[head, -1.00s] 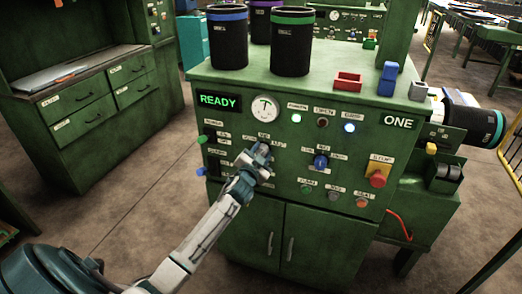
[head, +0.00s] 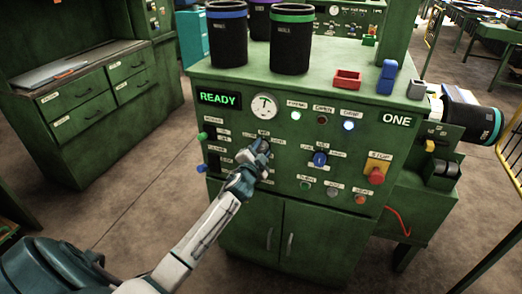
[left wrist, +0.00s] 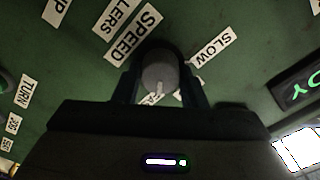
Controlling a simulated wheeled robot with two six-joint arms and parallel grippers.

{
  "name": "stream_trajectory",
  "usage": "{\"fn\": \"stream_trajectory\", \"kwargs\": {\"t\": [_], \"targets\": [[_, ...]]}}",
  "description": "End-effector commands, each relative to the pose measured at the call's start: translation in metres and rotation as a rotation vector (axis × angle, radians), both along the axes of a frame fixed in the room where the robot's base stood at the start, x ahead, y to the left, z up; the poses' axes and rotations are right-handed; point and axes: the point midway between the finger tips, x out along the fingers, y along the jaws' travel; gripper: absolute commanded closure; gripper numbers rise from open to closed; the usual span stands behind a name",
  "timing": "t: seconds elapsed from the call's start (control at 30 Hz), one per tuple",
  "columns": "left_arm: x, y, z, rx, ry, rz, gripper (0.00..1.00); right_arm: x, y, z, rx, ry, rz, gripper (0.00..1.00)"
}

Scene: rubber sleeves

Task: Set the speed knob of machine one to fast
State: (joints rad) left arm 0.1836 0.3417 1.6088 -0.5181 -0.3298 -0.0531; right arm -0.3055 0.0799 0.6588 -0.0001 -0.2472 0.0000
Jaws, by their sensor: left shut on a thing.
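Machine one (head: 330,232) is the green cabinet marked ONE, with a lit READY display (head: 219,98). My left gripper (head: 258,152) is at its front panel, below the round dial, and covers the speed knob in the head view. In the left wrist view, the grey speed knob (left wrist: 160,72) sits between the two dark fingers of my left gripper (left wrist: 161,84), which is shut on it. The SPEED label (left wrist: 132,33) and the SLOW label (left wrist: 212,47) show beside it. A light mark on the knob points towards a label (left wrist: 152,99) starting with FA, mostly hidden. My right gripper is out of view.
A blue knob (head: 320,158) and a red stop button (head: 376,175) are to the right on the panel. Green and blue levers stick out at the panel's left edge. Dark sleeves (head: 291,45) and a red tray (head: 346,80) stand on top. Open floor lies left.

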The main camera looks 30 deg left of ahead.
Motion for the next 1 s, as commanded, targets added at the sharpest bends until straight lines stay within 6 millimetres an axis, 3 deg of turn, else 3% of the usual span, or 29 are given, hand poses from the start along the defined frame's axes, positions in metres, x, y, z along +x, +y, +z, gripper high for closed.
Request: {"fn": "stream_trajectory", "kwargs": {"t": [0.03,0.07,0.13,0.43,0.57,1.0], "targets": [[0.000,0.000,0.000,0.001,0.000,0.000,0.85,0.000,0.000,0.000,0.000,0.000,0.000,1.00],[0.000,0.000,0.000,0.001,0.000,0.000,0.56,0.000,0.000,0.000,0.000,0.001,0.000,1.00],[0.000,0.000,0.000,0.001,0.000,0.000,0.43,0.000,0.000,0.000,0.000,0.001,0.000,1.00],[-0.001,0.000,0.000,0.000,0.000,0.000,0.41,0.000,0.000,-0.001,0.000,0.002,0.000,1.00],[-0.010,-0.002,-0.002,0.001,0.000,0.000,0.41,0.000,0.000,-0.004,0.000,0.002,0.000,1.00],[-0.087,-0.021,-0.003,0.003,0.001,-0.001,0.41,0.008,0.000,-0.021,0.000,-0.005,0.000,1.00]]}}
